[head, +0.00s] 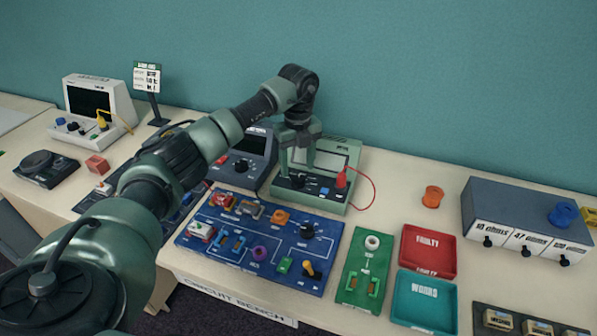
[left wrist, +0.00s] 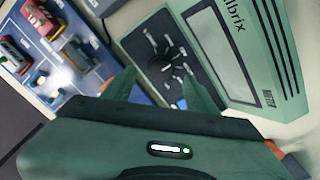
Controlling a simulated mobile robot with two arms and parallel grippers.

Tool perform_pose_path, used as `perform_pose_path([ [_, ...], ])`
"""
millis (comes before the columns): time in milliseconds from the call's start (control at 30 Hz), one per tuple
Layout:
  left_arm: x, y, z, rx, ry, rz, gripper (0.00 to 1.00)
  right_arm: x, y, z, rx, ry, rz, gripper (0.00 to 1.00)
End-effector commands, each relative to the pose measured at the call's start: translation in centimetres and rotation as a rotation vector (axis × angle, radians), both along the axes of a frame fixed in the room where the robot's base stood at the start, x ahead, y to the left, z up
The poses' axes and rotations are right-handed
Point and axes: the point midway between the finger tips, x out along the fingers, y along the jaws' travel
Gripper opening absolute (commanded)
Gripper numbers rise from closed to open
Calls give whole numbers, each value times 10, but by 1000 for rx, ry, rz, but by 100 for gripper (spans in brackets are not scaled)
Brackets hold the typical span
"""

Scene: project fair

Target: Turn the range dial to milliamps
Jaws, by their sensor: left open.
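The green meter (head: 333,194) stands at the back of the bench, with a pale display window (left wrist: 223,57) on its face. Its black range dial (head: 298,181) also shows in the left wrist view (left wrist: 160,69), ringed by small white markings too blurred to read. I cannot tell which range the dial points to. My left gripper (head: 298,168) is open over the dial. In the left wrist view its two green fingers (left wrist: 160,88) stand on either side of the dial, and I see no clear contact. My right gripper is in neither view.
A red plug (head: 341,179) with a looping red lead is at the meter's right. A dark grey instrument (head: 240,165) stands close on its left. The blue circuit board (head: 262,262) lies in front. Red (head: 428,252) and teal (head: 424,301) trays lie to the right.

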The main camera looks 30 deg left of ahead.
Motion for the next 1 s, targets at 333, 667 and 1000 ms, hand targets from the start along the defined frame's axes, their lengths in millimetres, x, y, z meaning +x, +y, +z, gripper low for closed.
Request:
perform_pose_path([
  [333,0,-1,-37,-2,0,-1,57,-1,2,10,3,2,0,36],
  [667,0,-1,-39,-2,-2,-2,38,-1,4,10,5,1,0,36],
  [1000,0,-1,-38,-3,-3,-11,0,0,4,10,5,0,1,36],
])
